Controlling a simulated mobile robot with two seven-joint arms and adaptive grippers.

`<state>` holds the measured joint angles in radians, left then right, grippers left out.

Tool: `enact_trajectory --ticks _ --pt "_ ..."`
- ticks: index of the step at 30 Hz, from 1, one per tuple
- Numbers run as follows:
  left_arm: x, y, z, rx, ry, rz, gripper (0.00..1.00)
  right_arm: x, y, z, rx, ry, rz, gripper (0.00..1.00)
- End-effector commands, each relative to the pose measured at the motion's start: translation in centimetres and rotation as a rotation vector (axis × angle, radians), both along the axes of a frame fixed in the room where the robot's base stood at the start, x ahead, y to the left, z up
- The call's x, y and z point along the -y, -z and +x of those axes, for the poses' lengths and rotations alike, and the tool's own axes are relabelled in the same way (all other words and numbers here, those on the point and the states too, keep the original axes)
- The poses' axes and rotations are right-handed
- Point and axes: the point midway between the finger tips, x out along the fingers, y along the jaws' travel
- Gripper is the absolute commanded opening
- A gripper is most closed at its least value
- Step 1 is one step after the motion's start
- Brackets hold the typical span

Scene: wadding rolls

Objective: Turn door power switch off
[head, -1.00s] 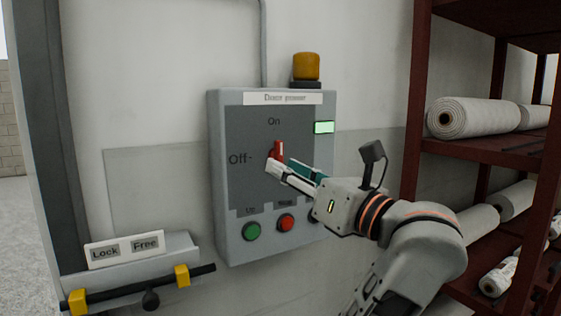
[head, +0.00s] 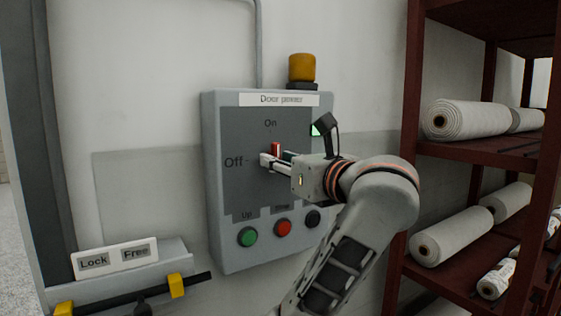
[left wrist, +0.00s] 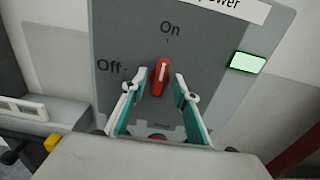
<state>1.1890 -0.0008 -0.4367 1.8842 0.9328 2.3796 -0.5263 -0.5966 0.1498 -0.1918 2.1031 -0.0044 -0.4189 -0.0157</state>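The red switch knob (head: 275,149) is on the grey "Door power" box (head: 215,110). It points up, near the "On" mark, with "Off" to its left. It also shows in the left wrist view (left wrist: 160,76), tilted very slightly. My left gripper (head: 274,160) is at the panel, and its arm covers part of the box's right side. In the left wrist view my left gripper (left wrist: 159,84) is open, one finger on each side of the knob with gaps between. How deep the tips reach is hard to tell. My right gripper is not in view.
A pale green indicator (left wrist: 248,62) is lit on the box. Green (head: 247,236), red (head: 283,228) and black (head: 313,219) buttons lie below the knob. A Lock/Free bar (head: 115,258) is at lower left. A shelf with wadding rolls (head: 465,120) stands right.

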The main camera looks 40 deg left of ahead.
Motion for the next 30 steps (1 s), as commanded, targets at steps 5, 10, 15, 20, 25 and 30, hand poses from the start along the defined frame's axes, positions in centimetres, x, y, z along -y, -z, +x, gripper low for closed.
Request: enact_trajectory --ticks 5,10,15,20,25,30 --pt "-0.32 -0.05 0.10 0.000 -0.001 0.000 0.29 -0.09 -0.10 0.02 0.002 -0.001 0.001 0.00" --pt "-0.30 -0.05 0.09 0.000 -0.001 0.000 0.24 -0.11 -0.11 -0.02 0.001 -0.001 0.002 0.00" --pt "-0.30 -0.03 0.09 0.000 -0.001 0.000 0.01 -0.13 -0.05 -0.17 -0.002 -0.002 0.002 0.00" --pt "-0.28 0.00 0.10 0.006 -0.001 -0.002 0.01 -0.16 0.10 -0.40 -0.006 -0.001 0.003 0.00" --pt "-0.26 0.09 0.12 0.041 0.000 -0.018 0.01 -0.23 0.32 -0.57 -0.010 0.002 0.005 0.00" --pt "-0.25 0.21 0.15 0.127 0.000 -0.055 0.01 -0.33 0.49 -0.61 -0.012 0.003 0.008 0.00"
